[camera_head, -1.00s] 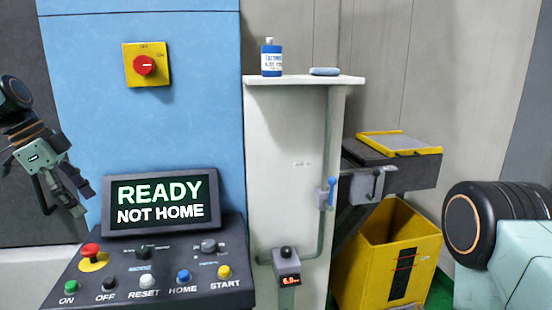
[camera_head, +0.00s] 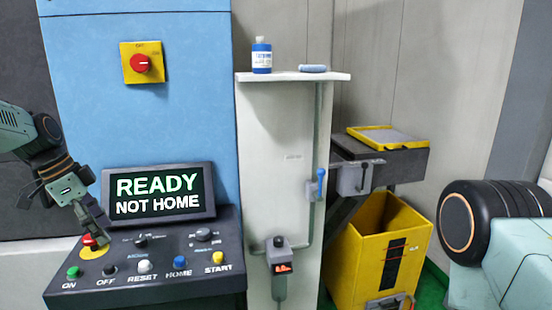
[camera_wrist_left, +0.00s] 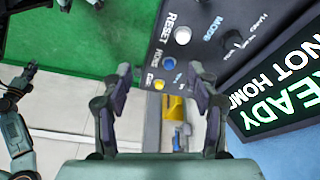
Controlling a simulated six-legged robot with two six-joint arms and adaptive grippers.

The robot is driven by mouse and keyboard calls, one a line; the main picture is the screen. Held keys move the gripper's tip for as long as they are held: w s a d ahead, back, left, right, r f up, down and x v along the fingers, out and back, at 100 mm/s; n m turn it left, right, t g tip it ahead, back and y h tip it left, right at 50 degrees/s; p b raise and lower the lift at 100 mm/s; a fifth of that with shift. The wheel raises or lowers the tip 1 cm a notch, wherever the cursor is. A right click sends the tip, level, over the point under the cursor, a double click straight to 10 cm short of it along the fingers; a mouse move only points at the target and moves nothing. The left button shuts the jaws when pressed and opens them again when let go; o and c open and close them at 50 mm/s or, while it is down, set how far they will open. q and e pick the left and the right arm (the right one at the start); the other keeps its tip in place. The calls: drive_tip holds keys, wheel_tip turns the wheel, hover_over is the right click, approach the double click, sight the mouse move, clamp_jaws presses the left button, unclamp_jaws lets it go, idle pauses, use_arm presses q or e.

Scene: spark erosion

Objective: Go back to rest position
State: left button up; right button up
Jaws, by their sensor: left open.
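The control panel (camera_head: 130,285) stands at the lower left, with a screen (camera_head: 160,193) reading READY NOT HOME. The blue HOME button (camera_wrist_left: 168,64) shows between the fingertips there. My right gripper is outside the head view; a dark jointed arm part shows at the left wrist view's left edge, its finger state unclear.
A yellow box with a red rotary switch (camera_head: 141,63) is on the blue cabinet. A yellow bin (camera_head: 362,255) stands on the floor at right. Green flooring (camera_wrist_left: 100,42) shows clear.

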use_arm(q)
drive_tip(key=s+d+f+n+y, duration=0.15)
drive_tip(key=s+d+f, duration=0.25)
drive_tip(key=f, duration=0.4)
drive_tip(key=s+d+f+n+g, duration=0.1)
drive_tip(key=s+d+f+n, duration=0.25)
drive_tip(key=f, duration=0.55)
drive_tip(key=s+d+f+n, duration=0.1)
drive_tip(key=s+d+f, duration=0.2)
drive_tip(key=s+f, duration=0.35)
drive_tip(key=s+d+f+n+y, duration=0.1)
drive_tip(key=s+d+f+n, duration=0.15)
drive_tip(key=s, duration=0.65)
drive_tip(key=s+d+f+n, duration=0.15)
drive_tip(key=s+f, duration=0.25)
drive_tip(key=s, duration=0.4)
drive_tip(key=s+d+f+n+y, duration=0.1)
drive_tip(key=s+f+n, duration=0.15)
drive_tip(key=s, duration=0.65)
wheel_tip(320, 180, down, 22)
drive_tip(key=b, duration=2.3)
drive_tip(key=shift+w+f, duration=0.25)
drive_tip(key=shift+w, duration=0.2)
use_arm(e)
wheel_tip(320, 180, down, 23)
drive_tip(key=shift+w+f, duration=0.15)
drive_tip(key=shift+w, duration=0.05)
